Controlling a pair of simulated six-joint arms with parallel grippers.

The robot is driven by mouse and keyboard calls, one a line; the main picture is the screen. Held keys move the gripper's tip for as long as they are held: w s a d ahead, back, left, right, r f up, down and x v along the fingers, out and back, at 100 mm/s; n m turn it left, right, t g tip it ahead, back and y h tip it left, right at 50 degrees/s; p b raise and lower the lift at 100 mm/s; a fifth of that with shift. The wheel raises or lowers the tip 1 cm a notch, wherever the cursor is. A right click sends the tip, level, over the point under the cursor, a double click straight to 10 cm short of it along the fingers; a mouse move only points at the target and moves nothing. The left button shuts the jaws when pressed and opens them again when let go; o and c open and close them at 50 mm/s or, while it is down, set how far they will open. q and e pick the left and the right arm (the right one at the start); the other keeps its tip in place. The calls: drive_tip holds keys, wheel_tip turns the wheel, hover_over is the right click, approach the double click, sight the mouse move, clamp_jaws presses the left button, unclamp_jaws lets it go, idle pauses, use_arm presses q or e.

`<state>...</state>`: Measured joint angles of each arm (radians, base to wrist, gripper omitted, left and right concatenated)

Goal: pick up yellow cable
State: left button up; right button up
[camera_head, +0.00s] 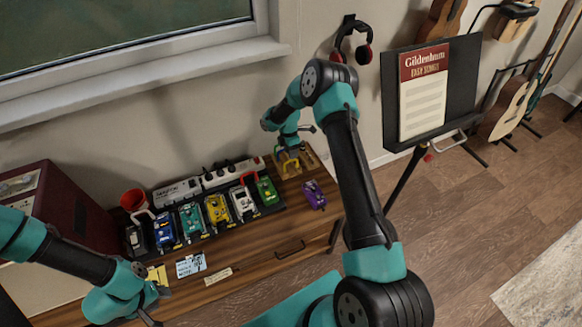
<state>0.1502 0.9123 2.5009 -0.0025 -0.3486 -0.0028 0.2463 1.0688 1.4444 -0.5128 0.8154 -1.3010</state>
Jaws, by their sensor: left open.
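A small yellow item (289,164), which looks like the yellow cable, lies at the wooden piece at the back right end of the cabinet. My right gripper (291,148) is just above it, pointing down. The gripper partly covers the item, and its fingers are too small to tell whether they are open or shut. My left gripper (157,304) is open and empty at the cabinet's front left, far from the yellow item.
A row of coloured pedals (217,209) sits on a black board, with a white power strip (233,173) behind. A purple pedal (314,194) lies to the right. A red cup (133,200) and dark red amplifier (66,202) stand left. A music stand (455,85) is at right.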

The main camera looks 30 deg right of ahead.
drive_tip(key=shift+s+a+f, duration=0.1)
drive_tip(key=shift+s+f, duration=0.05)
drive_tip(key=shift+f, duration=0.7)
drive_tip(key=shift+s+a+f, duration=0.15)
drive_tip(key=shift+s+f, duration=0.05)
drive_tip(key=shift+f, duration=0.6)
drive_tip(key=shift+s+a+f, duration=0.1)
drive_tip(key=shift+s+f, duration=0.05)
drive_tip(key=shift+f, duration=0.7)
clamp_jaws()
